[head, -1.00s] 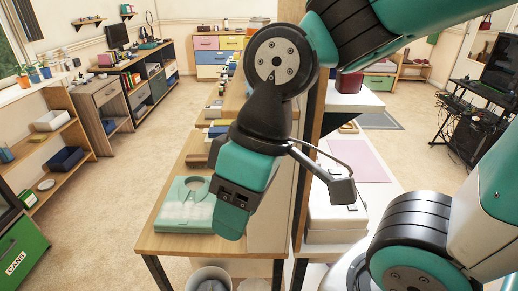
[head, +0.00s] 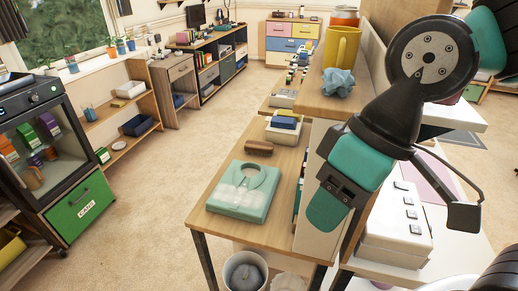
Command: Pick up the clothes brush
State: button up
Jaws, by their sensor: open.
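My gripper (head: 327,208), teal and black, hangs to the right of the shirt and brush, pointing down beside the table's upright partition. It is open, and nothing shows in it. It is apart from the brush in the picture, and nothing hides the brush.
A white bin (head: 245,272) stands below the table. Floor left is clear.

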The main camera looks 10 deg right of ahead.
aim_at(267, 148)
jog(key=z, duration=0.15)
jog(key=k, duration=0.35)
jog(key=u, duration=1.85)
jog(key=i, duration=1.45)
jog(key=z, duration=1.1)
jog(key=i, duration=0.5)
jog(key=z, duration=0.55)
